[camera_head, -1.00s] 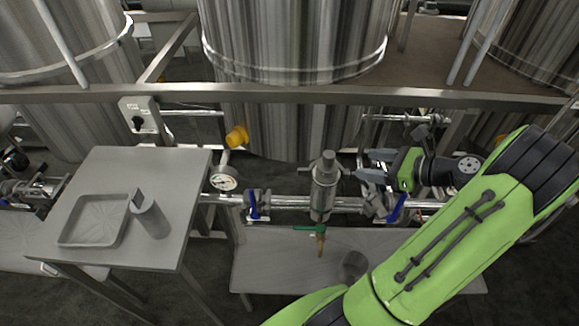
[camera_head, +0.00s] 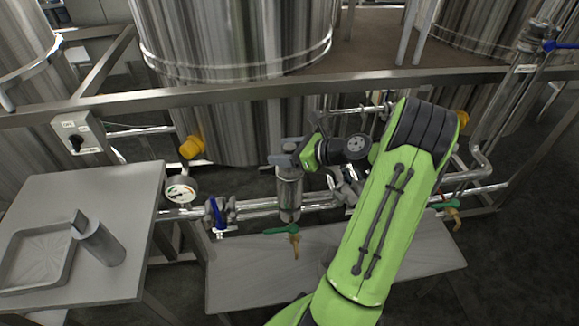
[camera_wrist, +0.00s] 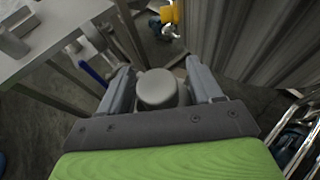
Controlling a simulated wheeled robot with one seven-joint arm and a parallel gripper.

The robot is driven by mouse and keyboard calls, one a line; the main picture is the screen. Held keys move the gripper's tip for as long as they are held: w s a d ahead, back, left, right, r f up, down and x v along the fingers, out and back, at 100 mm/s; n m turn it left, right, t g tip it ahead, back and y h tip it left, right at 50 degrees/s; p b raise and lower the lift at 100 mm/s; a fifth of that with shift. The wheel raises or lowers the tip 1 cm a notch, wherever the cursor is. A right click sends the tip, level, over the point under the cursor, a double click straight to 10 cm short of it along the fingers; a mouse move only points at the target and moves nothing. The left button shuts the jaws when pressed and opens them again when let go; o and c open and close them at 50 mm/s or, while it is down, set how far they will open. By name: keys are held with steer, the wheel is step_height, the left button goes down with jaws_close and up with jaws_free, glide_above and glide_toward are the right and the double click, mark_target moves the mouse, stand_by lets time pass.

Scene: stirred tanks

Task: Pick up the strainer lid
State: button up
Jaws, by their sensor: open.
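The strainer (camera_head: 289,192) is an upright metal cylinder on the horizontal pipe in the head view. Its lid (camera_wrist: 157,88) shows in the wrist view as a round pale grey cap between my gripper's two fingers. My gripper (camera_wrist: 160,80) is open, with one finger on each side of the lid and a visible gap to the left finger. In the head view my gripper (camera_head: 290,158) is at the top of the strainer and hides most of the lid. I cannot tell whether the right finger touches the lid.
A pressure gauge (camera_head: 181,191), blue-handled valve (camera_head: 217,212) and green-handled tap (camera_head: 281,230) sit near the strainer. A frame rail (camera_head: 250,88) crosses behind, before large tanks.

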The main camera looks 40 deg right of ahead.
steer(key=shift+r, duration=0.1)
steer(key=shift+s, duration=0.1)
jaws_close()
stand_by(0.3)
